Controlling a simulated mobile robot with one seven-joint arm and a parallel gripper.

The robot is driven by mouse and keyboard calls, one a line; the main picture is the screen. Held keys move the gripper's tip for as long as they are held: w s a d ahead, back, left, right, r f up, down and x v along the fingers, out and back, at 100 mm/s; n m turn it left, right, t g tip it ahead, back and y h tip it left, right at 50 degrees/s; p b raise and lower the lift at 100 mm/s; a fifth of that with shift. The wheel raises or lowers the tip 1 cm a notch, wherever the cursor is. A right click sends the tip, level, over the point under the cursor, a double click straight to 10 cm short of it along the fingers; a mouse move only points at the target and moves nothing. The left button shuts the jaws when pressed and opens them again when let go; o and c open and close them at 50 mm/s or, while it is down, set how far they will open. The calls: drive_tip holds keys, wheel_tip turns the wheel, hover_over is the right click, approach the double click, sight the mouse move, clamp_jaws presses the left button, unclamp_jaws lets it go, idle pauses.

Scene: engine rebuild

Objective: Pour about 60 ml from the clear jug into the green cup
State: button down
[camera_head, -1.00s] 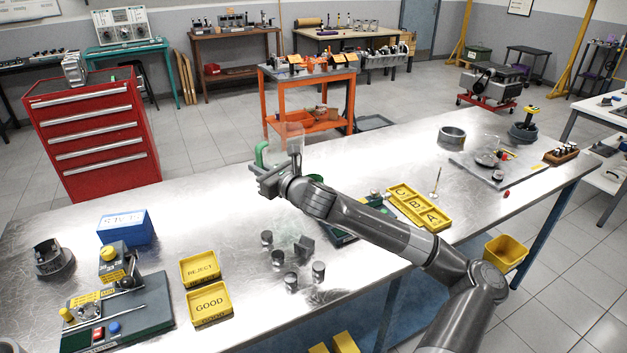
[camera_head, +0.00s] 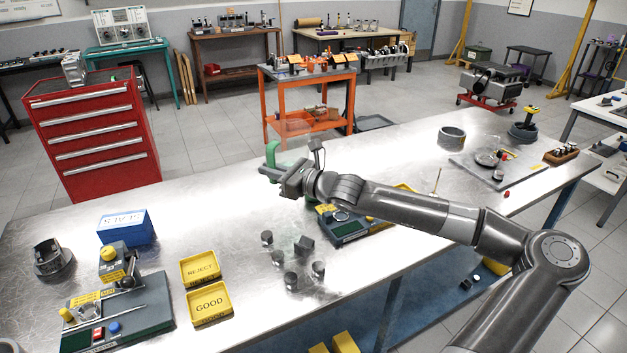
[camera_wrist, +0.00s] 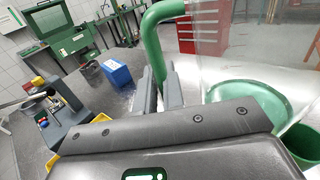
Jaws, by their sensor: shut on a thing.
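My gripper (camera_head: 277,172) is shut on the green handle of the clear jug (camera_head: 272,153) and holds it above the metal bench. In the wrist view the handle (camera_wrist: 153,45) passes between the two fingers (camera_wrist: 160,88). The jug's transparent body stands to the right of the handle, with a round green base below it. The liquid level cannot be made out. The green cup (camera_wrist: 306,143) shows partly at the lower right edge of the wrist view, near the jug's base.
Several small dark metal cylinders (camera_head: 291,279) stand on the bench in front of my arm. The yellow REJECT (camera_head: 199,268) and GOOD (camera_head: 209,303) trays and a blue box (camera_head: 125,227) lie left. A green-based fixture (camera_head: 347,232) sits beneath my arm.

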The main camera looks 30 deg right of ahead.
drive_tip(key=s+d+r+n+g+y, duration=0.35)
drive_tip(key=s+r, duration=0.55)
drive_tip(key=s, duration=0.4)
wheel_tip(320, 180, down, 15)
drive_tip(key=g, duration=0.1)
drive_tip(key=shift+w+a+y, duration=0.15)
drive_tip(key=shift+w+y, duration=0.05)
drive_tip(key=shift+y, duration=0.25)
drive_tip(key=shift+w+r+n, duration=0.1)
drive_tip(key=shift+n, duration=0.15)
